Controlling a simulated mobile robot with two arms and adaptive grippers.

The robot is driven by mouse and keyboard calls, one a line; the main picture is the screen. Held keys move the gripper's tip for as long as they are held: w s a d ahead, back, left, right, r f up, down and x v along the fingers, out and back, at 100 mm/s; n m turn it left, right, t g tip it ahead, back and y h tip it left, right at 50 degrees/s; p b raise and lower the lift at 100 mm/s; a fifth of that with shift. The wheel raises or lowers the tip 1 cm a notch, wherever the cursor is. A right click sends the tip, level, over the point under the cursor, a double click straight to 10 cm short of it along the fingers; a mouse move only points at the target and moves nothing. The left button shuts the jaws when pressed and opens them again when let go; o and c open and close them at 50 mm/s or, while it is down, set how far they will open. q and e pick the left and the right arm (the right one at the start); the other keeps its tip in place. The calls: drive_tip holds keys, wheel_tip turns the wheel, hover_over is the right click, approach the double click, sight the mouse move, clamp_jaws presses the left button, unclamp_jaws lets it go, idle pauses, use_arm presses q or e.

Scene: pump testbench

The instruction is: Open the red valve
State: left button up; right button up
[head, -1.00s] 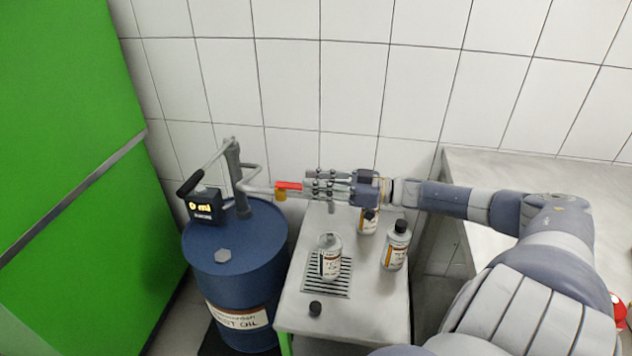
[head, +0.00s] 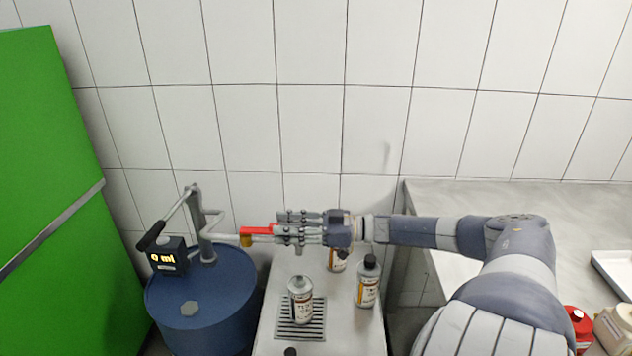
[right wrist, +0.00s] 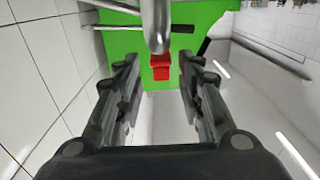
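The red valve handle (head: 259,230) sits on a brass valve body (head: 246,241) on the pump's outlet pipe, and points right toward my right gripper. My right gripper (head: 281,228) comes in from the right with its fingertips close to the handle's end. In the right wrist view the fingers (right wrist: 160,69) are spread apart, with the red handle (right wrist: 160,66) between or just beyond their tips. A grey pipe (right wrist: 157,28) crosses above the handle there. Whether a finger touches the handle cannot be told. My left gripper is out of view.
The blue drum (head: 208,305) carries the pump and a display (head: 167,257) reading 0 ml. A bottle (head: 300,302) stands on the drain grate below the gripper. A black-capped bottle (head: 368,285) stands right of it, and another is partly hidden behind the gripper. A tiled wall is behind.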

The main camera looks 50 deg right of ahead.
drive_tip(key=v, duration=1)
idle(0.5)
